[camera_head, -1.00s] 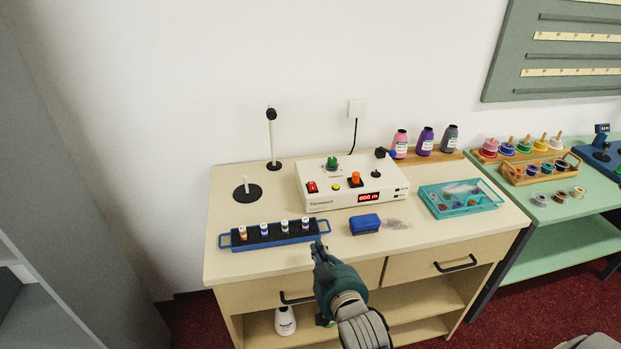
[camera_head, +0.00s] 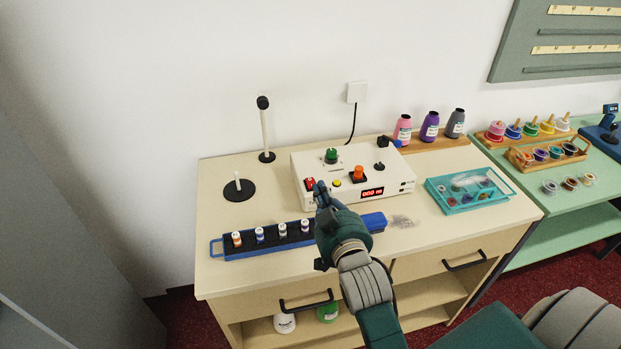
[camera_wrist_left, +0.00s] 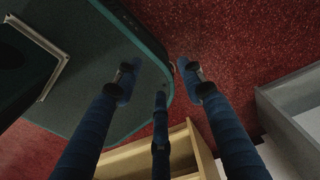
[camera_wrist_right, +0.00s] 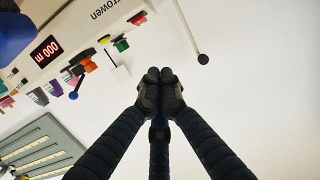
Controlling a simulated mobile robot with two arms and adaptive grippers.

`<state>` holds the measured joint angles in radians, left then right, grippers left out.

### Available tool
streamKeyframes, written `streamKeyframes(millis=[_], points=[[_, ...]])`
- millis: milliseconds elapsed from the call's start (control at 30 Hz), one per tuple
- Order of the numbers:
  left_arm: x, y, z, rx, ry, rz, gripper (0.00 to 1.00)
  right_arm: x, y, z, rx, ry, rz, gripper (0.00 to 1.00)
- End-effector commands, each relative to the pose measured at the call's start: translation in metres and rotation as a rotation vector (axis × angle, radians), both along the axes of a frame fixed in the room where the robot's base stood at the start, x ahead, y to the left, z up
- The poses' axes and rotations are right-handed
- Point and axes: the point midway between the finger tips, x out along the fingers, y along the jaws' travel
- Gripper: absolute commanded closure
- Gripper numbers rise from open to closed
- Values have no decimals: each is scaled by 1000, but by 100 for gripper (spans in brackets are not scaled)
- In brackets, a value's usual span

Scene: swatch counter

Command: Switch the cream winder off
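The cream winder (camera_head: 396,176) stands on the counter, its red display reading 000 m. The right wrist view shows the red switch (camera_wrist_right: 138,18) above the closed fingertips (camera_wrist_right: 160,75). My left gripper (camera_wrist_left: 157,68) is open and empty, away from the counter.
A blue rack (camera_head: 270,242) with several small spools lies at the counter's front left. A teal tray (camera_head: 492,198) stands at right, thread cones (camera_head: 430,127) behind. A black-based post (camera_head: 266,157) stands left of the winder.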

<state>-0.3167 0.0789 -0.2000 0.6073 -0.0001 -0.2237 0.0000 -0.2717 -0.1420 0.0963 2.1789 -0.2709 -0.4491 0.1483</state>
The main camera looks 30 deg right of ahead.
Motion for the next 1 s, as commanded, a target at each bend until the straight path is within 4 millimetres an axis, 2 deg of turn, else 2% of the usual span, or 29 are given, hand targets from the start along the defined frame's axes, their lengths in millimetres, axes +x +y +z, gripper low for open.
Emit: streamKeyframes(millis=[167, 400, 533, 600, 700, 1000], points=[[6, 0, 8, -1, -10, 0, 60, 23, -6, 1, -1, -2, 0, 100], [37, -3, 23, -6, -54, 0, 60, 73, -18, -5, -2, -1, 0, 100], [36, -2, 27, -5, -53, 0, 60, 98, -24, -9, -1, -1, 0, 100], [33, -2, 28, -4, -47, 0, 60, 96, -23, -27, 1, 5, -1, 100], [28, -1, 29, -4, -40, 0, 60, 98, -24, -39, 1, 3, 0, 100], [18, 0, 29, -2, -26, 0, 60, 99, -24, -51, 0, -1, 0, 100]])
